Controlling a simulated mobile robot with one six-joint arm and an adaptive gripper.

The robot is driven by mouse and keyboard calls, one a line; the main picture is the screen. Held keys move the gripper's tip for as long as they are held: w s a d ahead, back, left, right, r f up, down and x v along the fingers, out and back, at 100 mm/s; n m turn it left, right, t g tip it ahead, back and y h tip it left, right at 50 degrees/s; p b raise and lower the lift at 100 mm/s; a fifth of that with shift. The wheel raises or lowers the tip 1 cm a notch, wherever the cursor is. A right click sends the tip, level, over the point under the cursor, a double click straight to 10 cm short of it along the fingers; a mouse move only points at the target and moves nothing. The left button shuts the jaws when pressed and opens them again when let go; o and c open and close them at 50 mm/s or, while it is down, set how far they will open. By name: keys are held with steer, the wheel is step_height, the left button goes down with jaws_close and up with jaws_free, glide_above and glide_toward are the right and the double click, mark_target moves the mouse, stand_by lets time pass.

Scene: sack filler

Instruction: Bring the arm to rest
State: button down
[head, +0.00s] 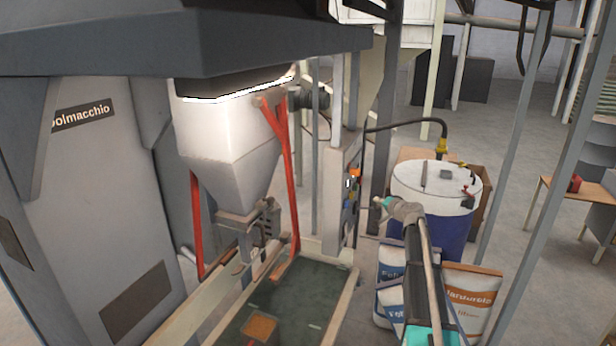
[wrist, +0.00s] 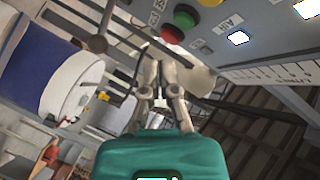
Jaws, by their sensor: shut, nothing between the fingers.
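My arm rises from the bottom edge of the head view, with its end beside the control box (head: 343,195) of the sack filler. My gripper (head: 378,201) points left toward the face of that box, and a gap shows between them. In the wrist view my gripper (wrist: 162,62) is shut and empty. Its fingers lie below the panel, which carries a green button (wrist: 185,19), a red button (wrist: 172,34) and lit white squares. Whether the fingertips touch anything is hard to tell, but they look clear.
A white-lidded blue drum (head: 437,200) stands behind my arm, with printed sacks (head: 473,300) below it. The hopper (head: 225,150) with red bars hangs over a dark conveyor (head: 290,300). A grey post (head: 540,150) stands at the right. Open floor (head: 510,130) lies behind.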

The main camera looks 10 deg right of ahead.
steer(key=s+a+f+n+g+y+b, duration=0.1)
steer(key=s+a+f+n+g, duration=0.4)
steer(key=s+a, duration=0.55)
steer(key=s+a+f+n+g+y+b, duration=0.1)
steer(key=s+a+f+n+g, duration=0.15)
steer(key=s+a+f, duration=0.8)
steer(key=s+a+f+n+g+h+b, duration=0.1)
steer(key=s+a+g+h, duration=0.1)
steer(key=s, duration=0.7)
steer(key=s+a+f+g+h, duration=0.1)
steer(key=s+a+g+h, duration=0.2)
steer(key=s+a+g, duration=0.2)
steer(key=s+a, duration=0.2)
steer(key=s, duration=0.2)
steer(key=shift+s+f+n+b, duration=0.2)
steer(key=shift+f+n+b, duration=0.1)
steer(key=shift+n+b, duration=0.05)
steer(key=shift+g, duration=0.25)
stand_by(1.0)
